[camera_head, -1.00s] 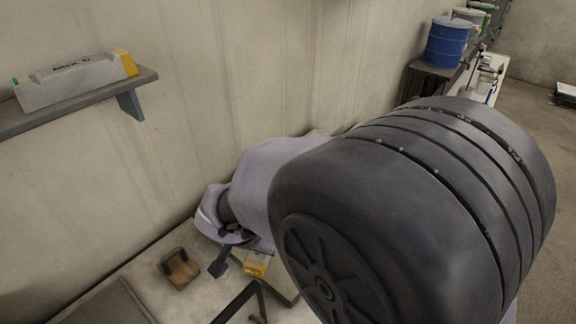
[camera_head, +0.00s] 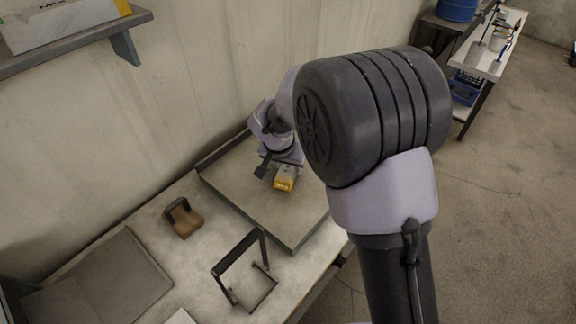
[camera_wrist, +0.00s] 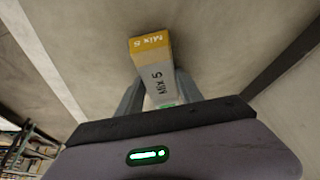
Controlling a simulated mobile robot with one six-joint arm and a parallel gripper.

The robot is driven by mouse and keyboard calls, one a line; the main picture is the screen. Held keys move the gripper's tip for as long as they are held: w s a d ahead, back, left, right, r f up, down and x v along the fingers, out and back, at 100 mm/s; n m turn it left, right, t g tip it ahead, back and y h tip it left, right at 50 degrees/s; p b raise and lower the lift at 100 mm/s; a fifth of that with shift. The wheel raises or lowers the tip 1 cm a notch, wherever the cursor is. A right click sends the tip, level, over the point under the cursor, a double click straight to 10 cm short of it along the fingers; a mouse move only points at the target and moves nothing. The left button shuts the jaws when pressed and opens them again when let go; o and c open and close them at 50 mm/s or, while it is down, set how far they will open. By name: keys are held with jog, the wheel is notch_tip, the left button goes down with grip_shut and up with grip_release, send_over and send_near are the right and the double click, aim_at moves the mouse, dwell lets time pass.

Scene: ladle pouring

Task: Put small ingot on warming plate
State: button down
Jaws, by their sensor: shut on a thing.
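The small ingot (camera_head: 284,184) is a bar with a yellow end. In the wrist view the ingot (camera_wrist: 152,72) is grey with a yellow end and reads "Mix 5". My gripper (camera_head: 275,170) is shut on it, with one finger on each side in the wrist view (camera_wrist: 160,92). It holds the ingot over a broad rectangular plate with a dark raised rim (camera_head: 243,214). I cannot tell whether the ingot touches this plate. A flat grey slab (camera_head: 100,285) lies at the lower left. I cannot tell for certain which is the warming plate.
A brown block with a dark handle (camera_head: 182,217) and a dark metal frame (camera_head: 243,268) stand on the bench near the rimmed plate. The wall runs close behind. Open floor lies right.

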jog(key=shift+f, duration=0.15)
jog(key=c, duration=0.8)
grip_release()
jog(key=shift+o, duration=0.2)
jog(key=s+d+r+p, duration=0.2)
jog(key=s+r, duration=0.2)
jog(key=r, duration=0.5)
jog(key=s+d+r+p, duration=0.25)
jog(key=s+r, duration=0.25)
jog(key=r, duration=0.4)
jog(key=s+d+r+y, duration=0.1)
jog(key=s+d, duration=0.3)
jog(key=s, duration=0.6)
jog(key=s+d+r+m+t+y+b, duration=0.1)
jog(key=s+d+r+y, duration=0.1)
jog(key=s, duration=0.8)
jog(key=shift+s+d+r, duration=0.25)
jog(key=shift+d+r, duration=0.6)
jog(key=shift+d, duration=0.1)
